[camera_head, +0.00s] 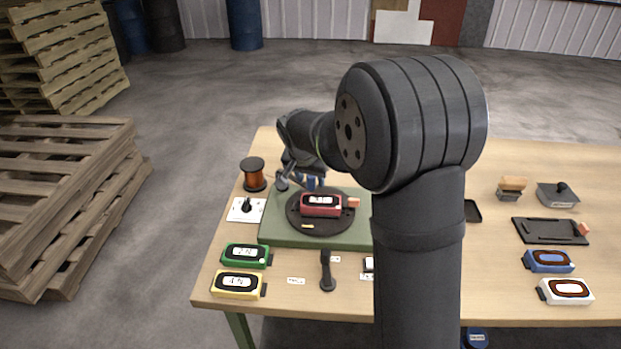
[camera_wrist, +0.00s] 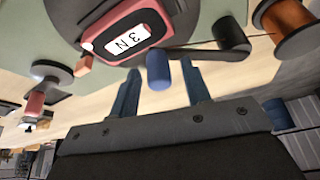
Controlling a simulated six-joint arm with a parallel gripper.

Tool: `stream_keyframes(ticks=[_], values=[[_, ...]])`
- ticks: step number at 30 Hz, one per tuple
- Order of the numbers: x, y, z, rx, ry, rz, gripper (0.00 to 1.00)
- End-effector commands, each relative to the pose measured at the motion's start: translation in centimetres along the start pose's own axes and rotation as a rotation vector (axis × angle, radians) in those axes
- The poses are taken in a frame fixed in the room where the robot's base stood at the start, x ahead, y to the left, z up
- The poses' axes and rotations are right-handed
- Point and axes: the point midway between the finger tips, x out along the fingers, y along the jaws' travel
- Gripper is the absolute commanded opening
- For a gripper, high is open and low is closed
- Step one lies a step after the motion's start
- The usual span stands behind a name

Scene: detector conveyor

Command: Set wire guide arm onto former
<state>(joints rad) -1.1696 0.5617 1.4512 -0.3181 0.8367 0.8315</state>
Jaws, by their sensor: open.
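A red former (camera_head: 320,204) with a white label lies on the black round turntable (camera_head: 290,212); it also shows in the wrist view (camera_wrist: 95,38). In the wrist view, the black wire guide arm (camera_wrist: 200,50) runs from a round pivot beside the turntable towards the former, with a blue knob (camera_wrist: 158,70) at its end. I cannot tell whether the arm touches the former. My gripper (camera_wrist: 159,72) is open, its two blue fingers apart on either side of the knob in the picture. The gripper also shows in the head view (camera_head: 310,182), behind the former.
The turntable sits on a green base (camera_head: 275,232). A copper wire spool (camera_head: 253,172) and a white switch plate (camera_head: 245,210) stand left of it. Green (camera_head: 245,255) and yellow (camera_head: 238,284) formers lie front left, and a black lever (camera_head: 327,272) in front. My arm hides the middle table.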

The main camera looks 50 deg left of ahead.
Motion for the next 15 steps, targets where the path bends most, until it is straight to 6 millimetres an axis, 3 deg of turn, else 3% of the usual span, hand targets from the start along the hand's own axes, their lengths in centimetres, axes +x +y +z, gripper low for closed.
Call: stream_keyframes(ticks=[15], values=[[-11.7, 0.0, -0.1, 0.0, 0.004, -0.004, 0.44]])
